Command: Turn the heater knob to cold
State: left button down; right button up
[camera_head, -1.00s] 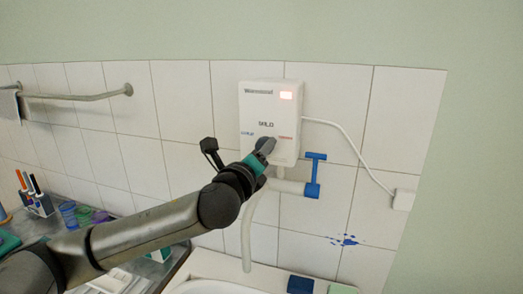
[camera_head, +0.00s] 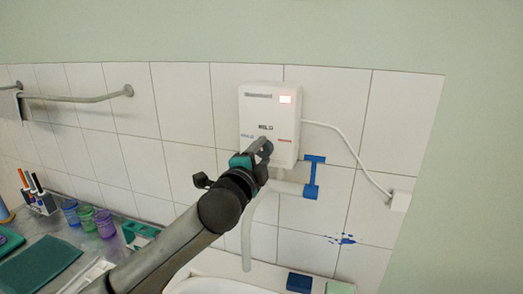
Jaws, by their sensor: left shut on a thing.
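The white heater (camera_head: 268,110) hangs on the tiled wall in the middle of the head view. It has a lit reddish display at its upper right, a blue mark at left, a red mark at right and small text between. My left gripper (camera_head: 260,150) is at the heater's lower front, shut on the heater knob. The knob is largely hidden by the gripper, so its pointing direction cannot be read. My right gripper is not in view.
A blue-handled valve (camera_head: 313,178) sits just right below the heater, and a white cable (camera_head: 345,139) runs to a wall box (camera_head: 401,200). Jars (camera_head: 104,223) and a green mat (camera_head: 40,268) lie at left. A towel rail (camera_head: 75,97) is upper left.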

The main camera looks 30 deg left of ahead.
pick_arm(q)
jog(key=n+p, duration=0.1)
jog(key=n, duration=0.2)
jog(key=shift+r+n, duration=0.1)
jog(key=shift+n, duration=0.3)
jog(key=n+p, duration=0.2)
jog(key=n, duration=0.2)
jog(key=shift+n, duration=0.3)
jog(key=shift+c, duration=1.4)
grip_release()
